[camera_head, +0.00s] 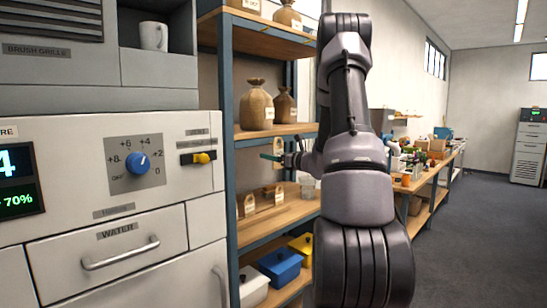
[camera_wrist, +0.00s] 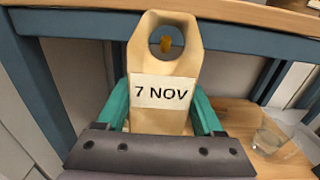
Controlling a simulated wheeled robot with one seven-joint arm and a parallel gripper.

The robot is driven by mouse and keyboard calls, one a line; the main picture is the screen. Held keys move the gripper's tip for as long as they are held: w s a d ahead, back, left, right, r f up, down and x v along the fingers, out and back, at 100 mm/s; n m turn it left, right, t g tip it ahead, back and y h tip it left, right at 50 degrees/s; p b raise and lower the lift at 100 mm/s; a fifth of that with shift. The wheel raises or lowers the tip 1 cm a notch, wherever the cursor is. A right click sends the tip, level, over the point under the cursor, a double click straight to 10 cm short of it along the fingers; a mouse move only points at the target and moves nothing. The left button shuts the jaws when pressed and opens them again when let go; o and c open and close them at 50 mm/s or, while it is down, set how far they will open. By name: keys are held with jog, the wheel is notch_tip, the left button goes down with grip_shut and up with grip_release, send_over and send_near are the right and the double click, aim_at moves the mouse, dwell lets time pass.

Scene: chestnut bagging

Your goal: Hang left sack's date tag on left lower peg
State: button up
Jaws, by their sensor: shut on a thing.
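The date tag (camera_wrist: 160,62), a pale wooden tag with a white label reading "7 NOV", stands upright in my gripper (camera_wrist: 160,108). The green fingers are shut on its two sides. A short brownish peg (camera_wrist: 165,44) shows through the round hole at its top; I cannot tell whether it passes through or lies behind. In the head view my gripper (camera_head: 277,158) is just below the shelf that bears the left sack (camera_head: 256,106) and the right sack (camera_head: 285,107). Both sacks are brown and tied at the neck.
The wooden shelf edge (camera_wrist: 240,14) and blue beam (camera_wrist: 232,38) are close behind the tag. A clear glass (camera_wrist: 270,137) stands on the lower board at right. Small wooden pieces (camera_head: 249,206) stand on that board. Blue (camera_head: 280,266) and yellow bins sit below.

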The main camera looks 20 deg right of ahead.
jog(key=shift+w+a+f, duration=0.2)
jog(key=shift+w+f, duration=0.15)
jog(key=shift+w, duration=0.25)
jog(key=shift+w+a+f, duration=0.2)
jog(key=shift+w+f, duration=0.15)
jog(key=shift+w, duration=0.2)
dwell(0.3)
jog(key=o, duration=1.1)
jog(key=shift+o, duration=0.2)
jog(key=v, duration=1.3)
dwell(0.4)
